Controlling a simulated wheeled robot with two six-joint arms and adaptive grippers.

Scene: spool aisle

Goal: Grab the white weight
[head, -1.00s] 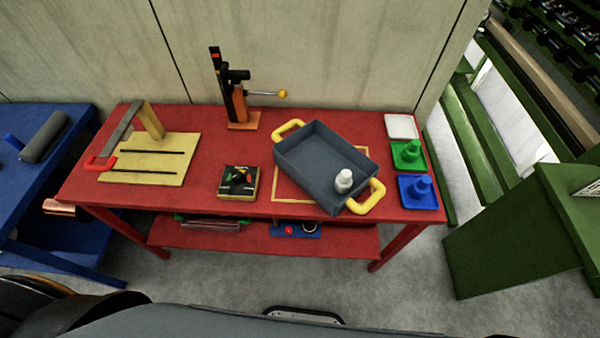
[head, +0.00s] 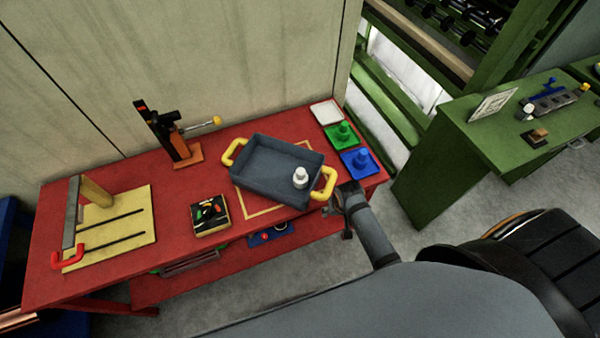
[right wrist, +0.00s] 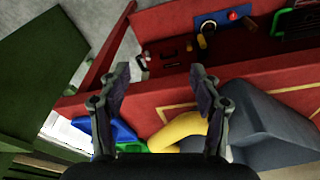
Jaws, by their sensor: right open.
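The white weight (head: 300,177) stands upright inside the grey tray (head: 262,182), near its right end beside a yellow handle (head: 324,184). My right gripper (head: 340,205) is at the front edge of the red table, to the right of and in front of that handle, apart from the weight. In the right wrist view my right gripper (right wrist: 158,84) has its two fingers spread with nothing between them. The yellow handle (right wrist: 180,130) and the grey tray (right wrist: 270,130) show there beyond the right finger. The white weight is not visible in that view. My left gripper is not in view.
A blue weight (head: 361,158) and a green weight (head: 343,132) stand on matching pads at the table's right end, with an empty white pad (head: 326,112) behind. A green bench (head: 440,170) stands to the right.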

